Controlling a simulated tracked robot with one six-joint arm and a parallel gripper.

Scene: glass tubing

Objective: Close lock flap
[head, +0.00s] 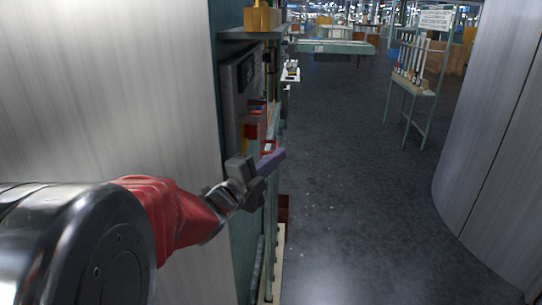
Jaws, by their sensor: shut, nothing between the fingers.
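My gripper (272,162) reaches in from the lower left, with its purple-grey fingers shut and nothing between them. It is in front of the green frame (230,125) on the left, below a grey panel box (243,82) with a dark display. Small red parts (252,130) show on the panel side just above my gripper. I cannot tell which part is the lock flap; the panel face is seen at a steep angle and my gripper hides some of what lies behind it.
A green rack with glass tubes (412,70) stands at the back right. A green table (335,47) is farther back. The dark floor (345,190) between is clear.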

